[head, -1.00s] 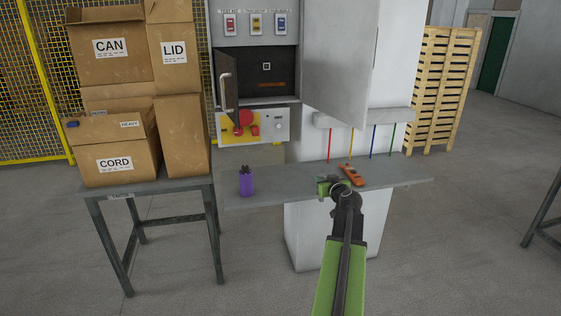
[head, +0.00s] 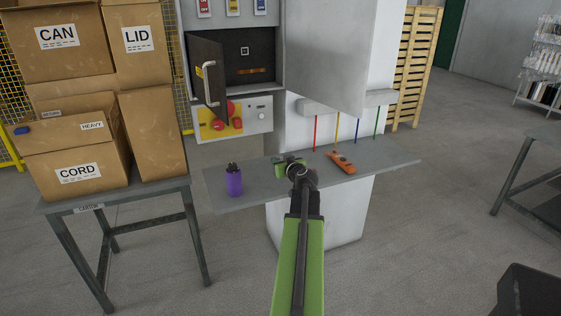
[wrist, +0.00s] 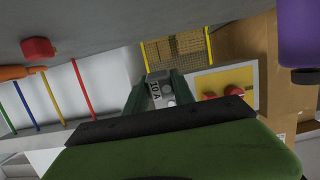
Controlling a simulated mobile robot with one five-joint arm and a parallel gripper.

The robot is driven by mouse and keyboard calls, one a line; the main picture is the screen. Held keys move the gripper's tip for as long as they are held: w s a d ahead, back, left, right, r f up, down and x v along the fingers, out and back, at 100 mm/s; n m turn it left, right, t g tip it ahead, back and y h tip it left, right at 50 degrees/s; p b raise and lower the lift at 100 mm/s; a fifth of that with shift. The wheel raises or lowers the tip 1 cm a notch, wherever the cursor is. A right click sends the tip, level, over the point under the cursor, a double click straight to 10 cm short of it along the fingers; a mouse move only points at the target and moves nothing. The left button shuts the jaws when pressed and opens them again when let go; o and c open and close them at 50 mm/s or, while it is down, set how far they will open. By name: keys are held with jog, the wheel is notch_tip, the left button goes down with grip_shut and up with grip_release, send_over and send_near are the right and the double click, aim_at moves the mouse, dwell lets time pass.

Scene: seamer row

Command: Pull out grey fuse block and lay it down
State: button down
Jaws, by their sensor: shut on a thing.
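My gripper (head: 284,168) is over the grey shelf (head: 222,201), left of an orange tool (head: 341,161). In the wrist view my gripper (wrist: 158,92) has its two green fingers closed on the sides of a small grey fuse block (wrist: 160,84) marked "10 A". In the head view the block is mostly hidden by the gripper, and I cannot tell whether it touches the shelf. The open cabinet (head: 283,62) behind shows a dark interior with an orange-brown strip (head: 252,71) in it.
A purple cup (head: 234,182) stands at the shelf's left. The orange tool lies to the right. The cabinet's large grey door (head: 325,50) and small dark door (head: 206,72) hang open. Boxes (head: 75,160) crowd the left table (head: 110,202). Bare shelf shows between cup and gripper.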

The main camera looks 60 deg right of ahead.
aim_at(280, 181)
jog(key=shift+s+d+f+b, duration=0.1)
jog(key=shift+f+b, duration=3.35)
jog(key=shift+f, duration=0.1)
jog(key=shift+r, duration=0.1)
jog(key=c, duration=1)
grip_release()
